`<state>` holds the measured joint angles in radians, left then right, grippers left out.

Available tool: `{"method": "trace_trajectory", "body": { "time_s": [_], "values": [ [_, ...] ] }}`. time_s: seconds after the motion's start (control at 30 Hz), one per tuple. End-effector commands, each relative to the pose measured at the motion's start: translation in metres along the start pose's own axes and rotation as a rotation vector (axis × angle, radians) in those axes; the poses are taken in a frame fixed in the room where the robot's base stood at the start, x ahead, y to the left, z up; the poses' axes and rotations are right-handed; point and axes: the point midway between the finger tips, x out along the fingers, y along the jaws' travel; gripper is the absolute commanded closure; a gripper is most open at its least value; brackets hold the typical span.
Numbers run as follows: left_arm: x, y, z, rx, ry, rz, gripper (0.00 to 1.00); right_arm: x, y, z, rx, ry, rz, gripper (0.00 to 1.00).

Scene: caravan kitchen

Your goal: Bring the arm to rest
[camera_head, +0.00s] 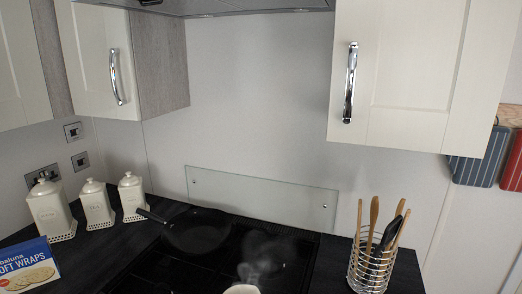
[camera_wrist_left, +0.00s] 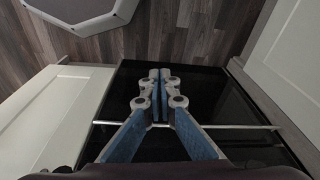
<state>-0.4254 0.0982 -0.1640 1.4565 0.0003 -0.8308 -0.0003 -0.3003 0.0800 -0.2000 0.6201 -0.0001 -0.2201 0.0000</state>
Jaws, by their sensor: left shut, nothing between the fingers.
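My left gripper (camera_wrist_left: 160,76) shows in the left wrist view. Its two blue fingers meet at the tips, and nothing is between them. It is in front of a dark glossy oven door (camera_wrist_left: 205,95) with a bar handle (camera_wrist_left: 230,127) across it. I cannot tell how far the gripper is from the door. Neither gripper shows in the head view, and my right gripper is in no view.
In the head view a black frying pan (camera_head: 198,232) sits on the dark hob (camera_head: 165,268). Steam rises above a pale object (camera_head: 242,289) at the bottom edge. A utensil basket (camera_head: 371,267) stands right, white canisters (camera_head: 52,212) left. Wooden floor (camera_wrist_left: 185,38) shows in the wrist view.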

Motion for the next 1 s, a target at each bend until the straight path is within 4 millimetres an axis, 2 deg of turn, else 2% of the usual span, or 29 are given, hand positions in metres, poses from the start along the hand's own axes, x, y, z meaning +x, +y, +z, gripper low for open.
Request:
{"method": "trace_trajectory", "body": {
  "time_s": [0.03, 0.2, 0.33, 0.5, 0.67, 1.0],
  "values": [
    [0.029, 0.002, 0.021, 0.002, -0.018, 0.001, 1.00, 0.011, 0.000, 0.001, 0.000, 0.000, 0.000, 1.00],
    [0.095, 0.005, 0.084, 0.010, -0.052, 0.005, 1.00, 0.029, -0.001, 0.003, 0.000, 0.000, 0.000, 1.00],
    [0.129, 0.006, 0.133, 0.016, -0.074, 0.007, 1.00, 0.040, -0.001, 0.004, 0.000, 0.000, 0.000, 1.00],
    [0.151, 0.006, 0.179, 0.022, -0.093, 0.008, 1.00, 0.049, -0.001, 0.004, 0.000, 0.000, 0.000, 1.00],
    [0.156, 0.006, 0.195, 0.024, -0.098, 0.008, 1.00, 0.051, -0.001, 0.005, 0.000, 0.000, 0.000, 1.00],
    [0.155, 0.006, 0.197, 0.024, -0.099, 0.008, 1.00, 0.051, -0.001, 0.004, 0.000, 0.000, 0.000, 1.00]
  ]
}}
